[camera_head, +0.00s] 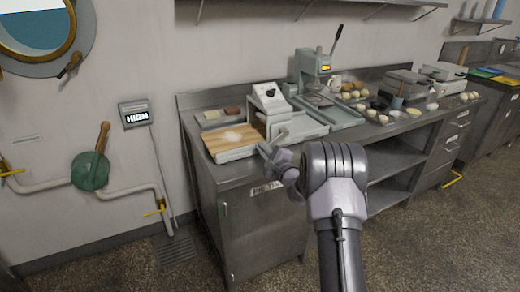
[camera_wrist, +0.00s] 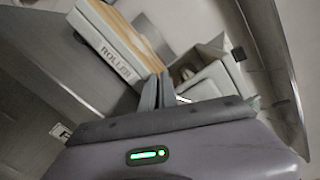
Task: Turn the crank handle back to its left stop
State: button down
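A grey and white machine (camera_head: 268,101) with a small dial on its sloped face stands near the left end of the steel counter. It also shows in the wrist view (camera_wrist: 208,82), beyond my fingers. A wooden board in a white frame marked ROLLER (camera_wrist: 120,55) adjoins it; the head view shows this board (camera_head: 230,141) too. My gripper (camera_head: 268,151) is at the counter's front edge, just in front of the machine. In the wrist view its two fingers (camera_wrist: 157,92) stand close together. Whether they grip anything is unclear. I cannot clearly make out a crank handle on the machine.
A green press (camera_head: 315,68) with a black lever stands right of the machine. Dough balls (camera_head: 372,112) and scales (camera_head: 405,83) lie farther right. A green wall fitting with a wooden handle (camera_head: 102,137) and a HIGH sign (camera_head: 137,116) are at left. The floor ahead is clear.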

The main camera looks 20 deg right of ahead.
jog(key=shift+s+d+f+h, duration=0.25)
jog(key=shift+d+f+h, duration=0.05)
jog(key=shift+d+f, duration=0.3)
jog(key=c, duration=1.3)
grip_release()
jog(key=shift+o, duration=0.2)
jog(key=shift+s+d+f+m, duration=0.2)
jog(key=shift+d+m, duration=0.1)
jog(key=s, duration=0.2)
jog(key=s+p, duration=0.2)
jog(key=s, duration=0.1)
jog(key=shift+s+d+r, duration=0.3)
jog(key=shift+d, duration=0.1)
jog(key=s+a+p, duration=0.1)
jog(key=s, duration=1)
jog(key=shift+a+r+p, duration=0.35)
jog(key=shift+a+p, duration=0.05)
